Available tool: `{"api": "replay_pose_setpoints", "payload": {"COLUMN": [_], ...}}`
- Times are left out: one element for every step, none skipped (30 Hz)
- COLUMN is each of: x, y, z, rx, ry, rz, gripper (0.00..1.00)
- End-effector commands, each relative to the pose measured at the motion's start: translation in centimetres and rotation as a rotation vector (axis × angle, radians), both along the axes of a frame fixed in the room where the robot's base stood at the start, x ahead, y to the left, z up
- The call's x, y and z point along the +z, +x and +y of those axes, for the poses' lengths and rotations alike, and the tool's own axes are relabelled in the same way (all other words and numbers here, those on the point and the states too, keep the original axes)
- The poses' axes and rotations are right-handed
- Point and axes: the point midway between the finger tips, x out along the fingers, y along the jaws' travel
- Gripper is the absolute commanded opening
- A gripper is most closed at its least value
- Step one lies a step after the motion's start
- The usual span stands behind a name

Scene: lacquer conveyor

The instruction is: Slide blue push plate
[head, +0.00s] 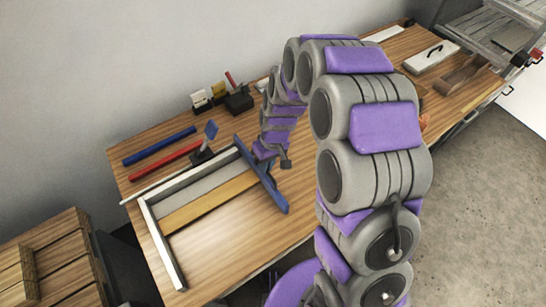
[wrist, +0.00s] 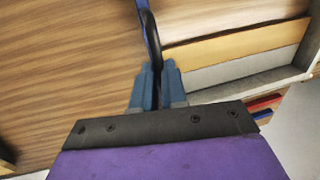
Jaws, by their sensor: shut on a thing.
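The blue push plate (head: 261,176) is a long narrow blue bar standing across the right end of the conveyor frame (head: 161,245) on the table. My gripper (head: 270,157) is at the plate's right side in the head view, partly hidden by my arm. In the wrist view, the blue fingers of my gripper (wrist: 157,85) are close together on a dark part below the blue push plate (wrist: 143,12). A grey strip and a yellow strip (head: 212,202) lie side by side inside the frame, left of the plate.
A blue bar (head: 159,146) and a red bar (head: 165,161) lie behind the frame. A small dark stand with a blue top (head: 211,131) is close to the plate. Dark holders (head: 239,102) stand at the back. Wooden crates (head: 48,258) are left of the table (head: 225,245).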

Motion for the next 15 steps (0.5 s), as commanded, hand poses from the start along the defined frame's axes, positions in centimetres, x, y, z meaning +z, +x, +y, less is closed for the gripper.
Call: {"api": "replay_pose_setpoints", "payload": {"x": [-0.16, -0.18, -0.19, -0.20, -0.19, -0.20, -0.21, -0.22, -0.21, -0.22, -0.22, -0.20, -0.19, -0.18, -0.18], "y": [-0.41, -0.42, -0.43, -0.43, -0.41, -0.41, -0.41, -0.42, -0.40, -0.41, -0.42, -0.38, -0.34, -0.30, -0.24], "z": [-0.03, -0.02, -0.02, -0.03, -0.03, -0.03, -0.04, -0.04, -0.05, -0.05, -0.04, -0.04, -0.02, -0.01, 0.02], "rx": [0.002, 0.002, 0.002, 0.002, 0.002, 0.002, 0.001, 0.001, 0.001, 0.002, 0.003, 0.001, 0.001, 0.001, 0.001], "ry": [-0.003, -0.003, -0.003, -0.003, -0.003, -0.003, -0.003, -0.003, -0.003, -0.003, -0.003, -0.003, -0.003, -0.002, -0.002], "rz": [0.011, 0.011, 0.012, 0.012, 0.011, 0.012, 0.012, 0.012, 0.012, 0.012, 0.013, 0.012, 0.011, 0.011, 0.009], "gripper": [0.00, 0.00, 0.00, 0.00, 0.00, 0.00, 0.00, 0.00, 0.00, 0.13, 0.16, 0.20, 0.23, 0.26, 0.29]}}
